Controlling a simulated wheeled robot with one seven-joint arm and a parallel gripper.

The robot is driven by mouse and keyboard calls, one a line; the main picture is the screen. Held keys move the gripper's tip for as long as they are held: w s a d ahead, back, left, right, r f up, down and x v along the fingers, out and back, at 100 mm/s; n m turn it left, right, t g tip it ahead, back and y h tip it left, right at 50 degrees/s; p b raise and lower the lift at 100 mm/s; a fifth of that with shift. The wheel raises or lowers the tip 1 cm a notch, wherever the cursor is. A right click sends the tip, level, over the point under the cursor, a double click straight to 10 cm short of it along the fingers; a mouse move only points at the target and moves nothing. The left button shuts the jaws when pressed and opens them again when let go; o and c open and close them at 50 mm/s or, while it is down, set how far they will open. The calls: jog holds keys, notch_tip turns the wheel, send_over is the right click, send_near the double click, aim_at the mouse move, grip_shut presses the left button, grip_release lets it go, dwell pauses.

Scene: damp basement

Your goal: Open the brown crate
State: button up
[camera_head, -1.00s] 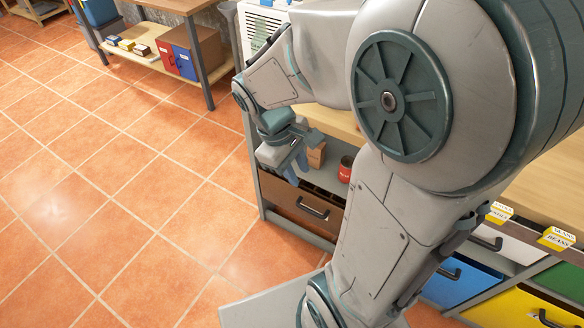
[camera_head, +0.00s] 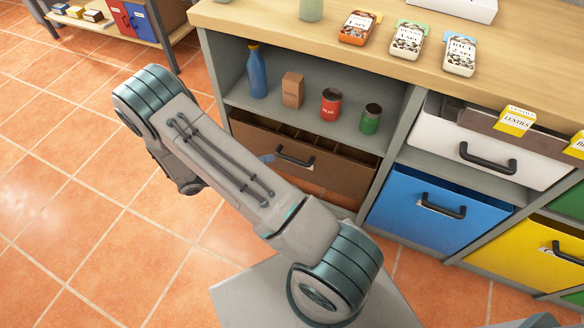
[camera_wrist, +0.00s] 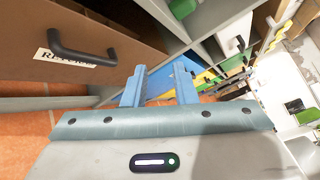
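The brown crate (camera_head: 340,170) sits in the lower left bay of the shelving unit, with a black bar handle (camera_head: 295,156) on its front. Its top shows several divided slots. My forearm hides its lower left part in the head view. In the wrist view the crate front (camera_wrist: 115,70) fills the upper left, with the handle and a partly hidden white label (camera_wrist: 70,58). My gripper (camera_wrist: 160,84) is open, with two blue fingers apart and nothing between them. It is to the right of the handle in that view, not around it. The head view mostly hides my gripper.
Above the crate a shelf holds a blue bottle (camera_head: 257,72), a brown box (camera_head: 292,90), a red can (camera_head: 331,104) and a green can (camera_head: 371,119). White (camera_head: 490,150), blue (camera_head: 435,205) and yellow (camera_head: 525,245) crates are to the right. Tiled floor (camera_head: 75,215) lies open at left.

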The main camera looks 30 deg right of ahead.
aim_at(292, 159)
notch_tip(292, 159, down, 15)
jog(key=a+n+t+h+b, duration=0.25)
jog(key=n+t+b, duration=0.35)
jog(key=n, duration=0.4)
jog(key=shift+t, duration=0.5)
jog(key=x, duration=1.5)
jog(key=shift+w+a+f, duration=0.1)
jog(key=shift+w+f, duration=0.05)
jog(key=shift+w, duration=0.15)
grip_shut()
